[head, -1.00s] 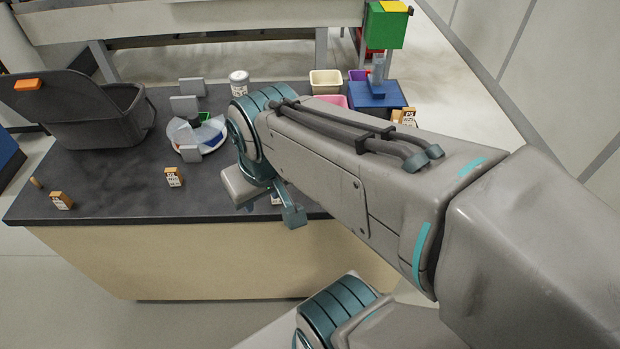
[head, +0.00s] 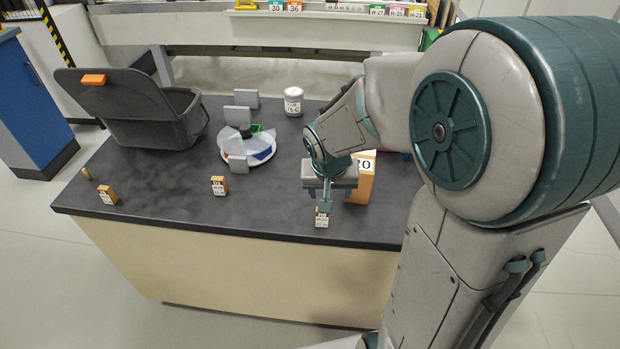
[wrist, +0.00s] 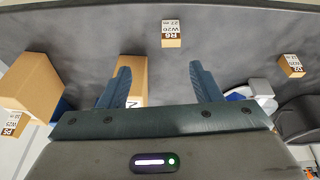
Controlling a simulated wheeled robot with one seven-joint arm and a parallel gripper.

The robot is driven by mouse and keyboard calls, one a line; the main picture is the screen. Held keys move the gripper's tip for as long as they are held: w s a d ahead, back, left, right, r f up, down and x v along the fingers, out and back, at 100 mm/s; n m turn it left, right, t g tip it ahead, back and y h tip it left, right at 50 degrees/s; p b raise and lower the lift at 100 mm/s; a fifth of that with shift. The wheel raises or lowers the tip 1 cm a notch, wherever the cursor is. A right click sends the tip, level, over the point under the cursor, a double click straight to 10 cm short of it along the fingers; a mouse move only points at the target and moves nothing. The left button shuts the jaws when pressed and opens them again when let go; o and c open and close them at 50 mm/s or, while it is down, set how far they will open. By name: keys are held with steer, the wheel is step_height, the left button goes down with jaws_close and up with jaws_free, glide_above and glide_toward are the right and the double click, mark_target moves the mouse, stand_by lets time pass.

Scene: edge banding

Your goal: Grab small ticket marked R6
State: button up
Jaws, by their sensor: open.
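The small ticket marked R6 (wrist: 172,34) is an orange-brown block with a white and brown printed label. In the wrist view it lies at the top centre, upside down in the picture, ahead of the fingertips and apart from them. In the head view the ticket (head: 322,219) stands at the front edge of the dark table. My gripper (wrist: 160,82) is open, with its two blue-grey fingers spread and nothing held between them. In the head view my gripper (head: 326,194) is just above and behind the ticket and partly overlaps its top.
A cardboard box (head: 365,185) stands close behind my gripper; another box (wrist: 35,85) shows in the wrist view. Other tickets (head: 219,185) (head: 107,194) stand to the left. A round white tray (head: 262,158), a white jar (head: 293,101) and a grey bin (head: 150,120) are further back.

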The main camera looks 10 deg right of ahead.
mark_target(322, 216)
steer(key=shift+m, duration=0.3)
steer(key=x, duration=0.4)
steer(key=a+b+x, duration=0.1)
steer(key=x, duration=0.3)
steer(key=w+x, duration=0.1)
steer(key=x, duration=0.3)
steer(key=shift+w+a+r+b, duration=0.1)
steer(key=shift+a+r+b, duration=0.05)
steer(key=shift+a+b, duration=0.25)
steer(key=shift+b+x, duration=0.3)
steer(key=shift+x, duration=2.7)
steer(key=shift+w, duration=0.1)
steer(key=c, duration=1)
